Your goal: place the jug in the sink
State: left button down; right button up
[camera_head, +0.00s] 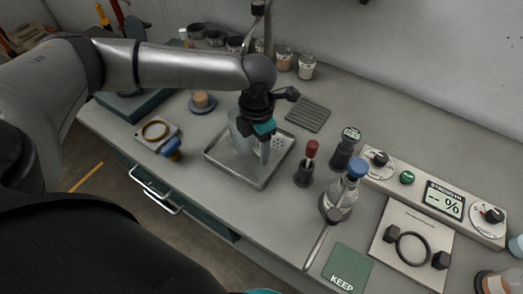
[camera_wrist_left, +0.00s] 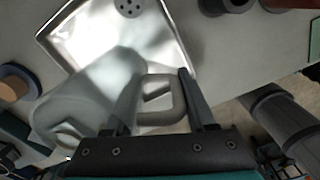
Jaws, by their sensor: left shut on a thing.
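The jug is translucent and pale, and shows in the head view (camera_head: 237,128), partly hidden behind my left gripper (camera_head: 266,153). In the left wrist view the jug (camera_wrist_left: 88,95) appears tilted, with its handle (camera_wrist_left: 160,100) between the two fingers of my left gripper (camera_wrist_left: 160,95), which is shut on it. The sink is a shallow metal basin (camera_head: 234,174) set in the worktop, with a group of drain holes. The jug is over the sink's left-rear part; I cannot tell whether it touches the bottom. In the wrist view the sink (camera_wrist_left: 72,38) lies beyond the jug.
A ribbed grey mat (camera_head: 308,114) lies behind the sink. A red-topped tool (camera_head: 309,160) and a blue-stoppered flask (camera_head: 342,192) stand to its right. A blue-handled item (camera_head: 172,149) and a ring on a plate (camera_head: 155,130) are at its left.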

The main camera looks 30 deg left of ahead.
pick_arm(q)
jog(key=shift+w+d+f, duration=0.1)
jog(key=shift+w, duration=0.75)
jog(key=shift+f, duration=1.65)
jog(key=shift+f, duration=0.1)
jog(key=c, duration=0.5)
grip_release()
notch_tip(320, 180, up, 12)
jog(key=p, duration=0.1)
